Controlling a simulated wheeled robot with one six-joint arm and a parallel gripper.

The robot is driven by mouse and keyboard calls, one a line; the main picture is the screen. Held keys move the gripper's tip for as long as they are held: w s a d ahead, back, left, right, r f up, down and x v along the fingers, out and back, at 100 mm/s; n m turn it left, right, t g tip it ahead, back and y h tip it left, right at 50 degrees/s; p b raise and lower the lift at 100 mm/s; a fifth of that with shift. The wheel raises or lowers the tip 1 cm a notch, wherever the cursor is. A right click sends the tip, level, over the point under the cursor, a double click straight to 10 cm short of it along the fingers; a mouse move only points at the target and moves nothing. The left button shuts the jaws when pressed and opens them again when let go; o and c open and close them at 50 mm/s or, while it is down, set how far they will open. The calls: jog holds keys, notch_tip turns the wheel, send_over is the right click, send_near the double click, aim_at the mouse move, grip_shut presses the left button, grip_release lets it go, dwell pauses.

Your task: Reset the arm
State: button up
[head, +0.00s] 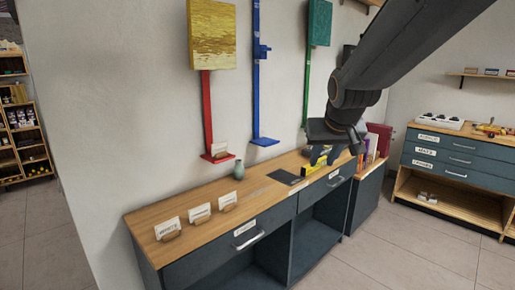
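My arm (400,50) reaches in from the upper right of the head view. My gripper (322,157) points down over the right part of the wooden-topped desk (190,205). The fingers are small and dark here, so their opening cannot be made out. A yellow item (308,169) shows just below the gripper; I cannot tell whether they touch. A dark flat pad (285,177) lies on the desk left of the gripper.
A small green vase (239,169) and several white cards in holders (199,213) stand on the desk. Red (208,115), blue (257,80) and green (307,85) stands rise along the wall behind. A drawer cabinet (455,160) stands at right. Floor (400,250) in front is clear.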

jog(key=s+d+f+g, duration=0.1)
jog(key=s+f+g, duration=0.2)
jog(key=s+f, duration=0.7)
jog(key=s+f+g, duration=0.4)
jog(key=s+f, duration=0.6)
jog(key=s, duration=0.4)
jog(key=shift+s+d, duration=0.4)
